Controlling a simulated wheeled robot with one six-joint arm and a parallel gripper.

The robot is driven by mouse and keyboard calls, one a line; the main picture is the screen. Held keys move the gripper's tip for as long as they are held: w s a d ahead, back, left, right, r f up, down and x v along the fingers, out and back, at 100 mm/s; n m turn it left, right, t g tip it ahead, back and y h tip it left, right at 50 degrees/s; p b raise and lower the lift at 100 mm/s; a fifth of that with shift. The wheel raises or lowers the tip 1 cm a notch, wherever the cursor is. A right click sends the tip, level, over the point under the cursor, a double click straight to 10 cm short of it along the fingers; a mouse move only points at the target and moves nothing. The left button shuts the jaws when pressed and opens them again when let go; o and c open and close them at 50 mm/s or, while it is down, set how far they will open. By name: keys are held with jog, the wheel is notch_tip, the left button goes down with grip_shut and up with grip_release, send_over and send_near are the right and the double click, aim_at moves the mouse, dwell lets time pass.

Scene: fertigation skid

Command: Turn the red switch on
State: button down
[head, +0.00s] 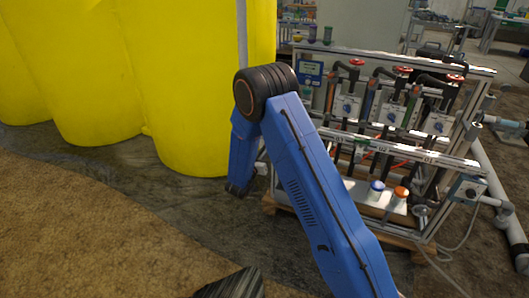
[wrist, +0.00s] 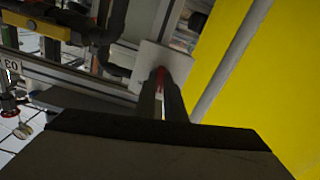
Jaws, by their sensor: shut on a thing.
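In the wrist view, the red switch (wrist: 160,72) shows as a small red piece in front of a pale square plate (wrist: 149,58). My gripper (wrist: 163,82) reaches up to it, with its two dark fingers close together. The fingers are shut on the red switch, which they largely cover, so its exact position cannot be read. In the head view, my blue arm stands in front of the skid's left end. The red switch and my fingertips cannot be made out there.
The metal skid frame (head: 395,55) carries pipes, gauges and red-topped valves. Large yellow tanks (head: 165,80) stand on the left; their yellow also fills the wrist view's right side (wrist: 270,75). A grey vertical pipe (wrist: 230,60) runs close by. Open floor (head: 60,220) lies at the left front.

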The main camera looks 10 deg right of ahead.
jog(key=m, duration=1.1)
dwell(0.7)
jog(key=c, duration=1.8)
grip_release()
jog(key=shift+c, duration=0.2)
jog(key=shift+s+a, duration=0.1)
jog(key=v, duration=1.7)
jog(key=shift+s+a, duration=0.1)
